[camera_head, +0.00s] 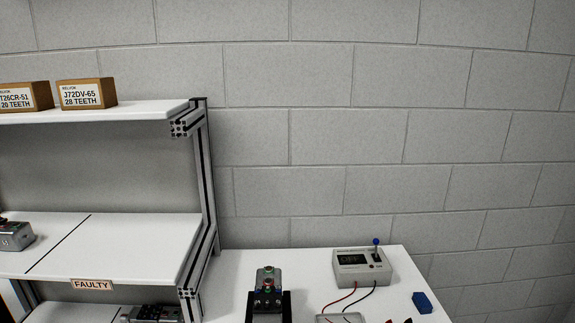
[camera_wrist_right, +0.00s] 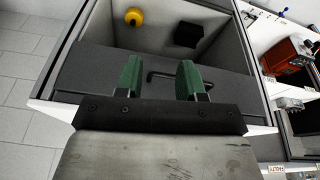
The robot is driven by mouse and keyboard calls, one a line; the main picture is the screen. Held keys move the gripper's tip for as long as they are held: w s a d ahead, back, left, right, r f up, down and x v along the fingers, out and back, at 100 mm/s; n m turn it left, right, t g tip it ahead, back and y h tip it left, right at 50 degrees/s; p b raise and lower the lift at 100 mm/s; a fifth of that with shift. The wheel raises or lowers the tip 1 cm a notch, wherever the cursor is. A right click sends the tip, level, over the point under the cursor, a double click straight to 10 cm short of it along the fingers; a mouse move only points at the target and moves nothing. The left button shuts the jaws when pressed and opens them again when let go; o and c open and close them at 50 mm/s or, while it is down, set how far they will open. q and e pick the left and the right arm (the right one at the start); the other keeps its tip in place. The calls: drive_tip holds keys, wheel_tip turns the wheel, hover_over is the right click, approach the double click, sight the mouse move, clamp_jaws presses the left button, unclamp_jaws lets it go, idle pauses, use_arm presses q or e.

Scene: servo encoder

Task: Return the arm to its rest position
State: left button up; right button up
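My right gripper (camera_wrist_right: 160,82) shows in the right wrist view with its two green finger pads apart. It is open, with no object clearly held between the pads. It hangs over a grey-walled bin (camera_wrist_right: 88,60) with a dark ledge or panel. A thin black bent bar (camera_wrist_right: 161,74) shows beyond and between the pads; I cannot tell whether it touches them. My left gripper is not in view in either picture.
In the head view, a white bench (camera_head: 228,275) holds a device in a black stand (camera_head: 268,295), a meter box (camera_head: 362,268) and a blue block (camera_head: 422,302). Shelving (camera_head: 150,240) stands left. The bin holds a yellow round thing (camera_wrist_right: 134,17) and a black block (camera_wrist_right: 189,35).

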drive_tip(key=s+f+g+b, duration=0.1)
drive_tip(key=s+f, duration=0.1)
drive_tip(key=f, duration=1.1)
drive_tip(key=s+f, duration=0.2)
drive_tip(key=f, duration=1.1)
drive_tip(key=s+d+f+g+b, duration=0.1)
drive_tip(key=s+d+f, duration=0.2)
drive_tip(key=s+f, duration=0.9)
drive_tip(key=shift+s+f, duration=0.35)
drive_tip(key=shift+s, duration=0.9)
